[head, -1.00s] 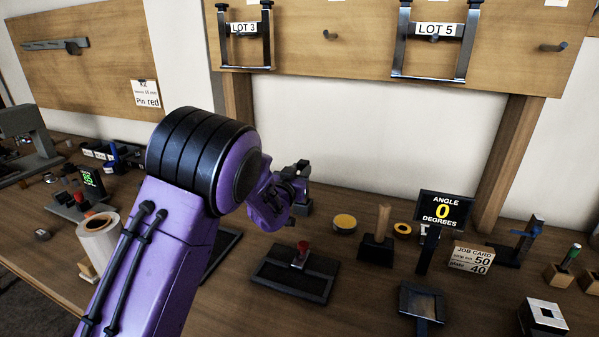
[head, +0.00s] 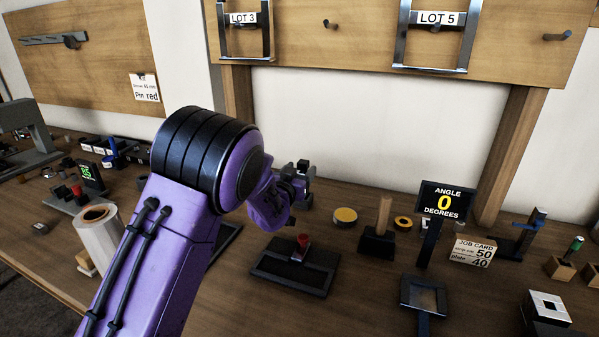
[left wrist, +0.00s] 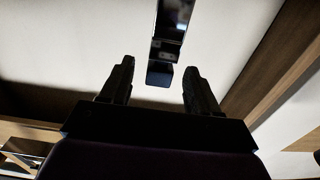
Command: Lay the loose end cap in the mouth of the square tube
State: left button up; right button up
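The square tube (head: 546,308) is a bright metal block with a dark square mouth facing up, at the lower right of the table in the head view. I cannot pick out the loose end cap with certainty. My left gripper (head: 303,180) is over the back of the table, left of the tube and well apart from it; my own arm partly hides it. In the left wrist view its two dark fingers (left wrist: 157,84) stand apart. A shiny dark bar (left wrist: 171,28) ends between them in the picture, with gaps on both sides; I cannot tell its depth. My right gripper is not in view.
A black tray with a red knob (head: 303,241), a yellow-topped tin (head: 345,216), the angle sign (head: 445,204), the job card (head: 472,251) and a dark square stand (head: 423,293) lie between gripper and tube. LOT frames hang on the board behind.

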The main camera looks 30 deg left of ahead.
pick_arm(q)
jog(key=shift+s, duration=0.1)
jog(key=b+v, duration=0.1)
jog(key=v, duration=0.9)
jog(key=shift+s, duration=0.2)
